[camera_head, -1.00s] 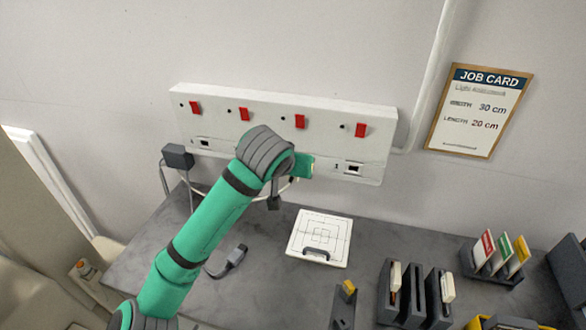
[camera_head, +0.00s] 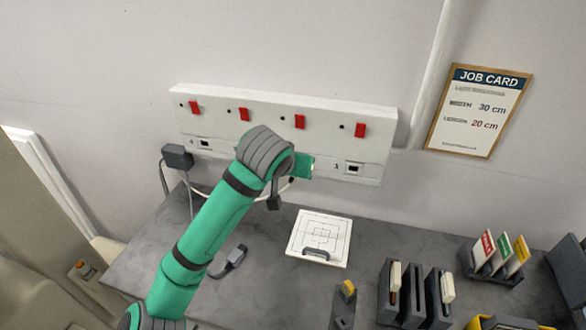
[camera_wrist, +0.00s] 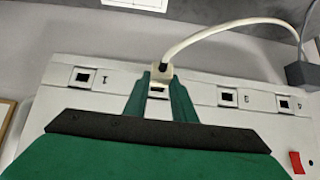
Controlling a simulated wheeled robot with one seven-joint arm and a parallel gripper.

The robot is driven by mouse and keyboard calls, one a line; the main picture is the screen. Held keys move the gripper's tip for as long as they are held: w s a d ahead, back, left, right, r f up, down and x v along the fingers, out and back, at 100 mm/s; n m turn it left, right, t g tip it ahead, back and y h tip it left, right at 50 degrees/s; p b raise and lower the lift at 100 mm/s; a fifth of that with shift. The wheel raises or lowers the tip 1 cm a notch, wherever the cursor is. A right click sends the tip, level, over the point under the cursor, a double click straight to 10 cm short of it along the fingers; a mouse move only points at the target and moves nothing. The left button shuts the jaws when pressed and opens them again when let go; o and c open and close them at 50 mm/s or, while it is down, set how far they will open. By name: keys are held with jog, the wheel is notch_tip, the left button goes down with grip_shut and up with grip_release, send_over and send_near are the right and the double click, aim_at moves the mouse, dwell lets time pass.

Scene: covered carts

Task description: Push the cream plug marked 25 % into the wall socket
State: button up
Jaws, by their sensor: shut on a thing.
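The cream plug (camera_wrist: 160,73) shows in the wrist view, held between the green fingers of my gripper (camera_wrist: 159,97). A white cable leaves it and curves to a grey box. I cannot read a 25 % mark on it. The white wall socket strip (camera_head: 345,118) has several outlets in its lower row. The plug is in front of the outlet between those marked 1 and 3; a dark slot (camera_wrist: 157,90) shows just below it. I cannot tell whether the plug touches the strip. In the head view my wrist hides the plug, and only a green part of the gripper (camera_head: 305,166) shows.
The grey box (camera_head: 177,156) sits at the strip's left end. Red switches (camera_head: 300,121) line the strip. A grey connector (camera_head: 235,258) and a white marked plate (camera_head: 319,238) lie on the bench. Dark holders (camera_head: 412,295) stand at front right. A job card (camera_head: 478,110) hangs on the wall.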

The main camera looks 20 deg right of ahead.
jog(key=shift+w+d, duration=0.5)
jog(key=shift+w, duration=0.25)
jog(key=shift+w+d, duration=0.45)
jog(key=shift+w, duration=0.25)
dwell(0.5)
jog(key=o, duration=1.1)
jog(key=shift+o, duration=0.2)
jog(key=v, duration=1.1)
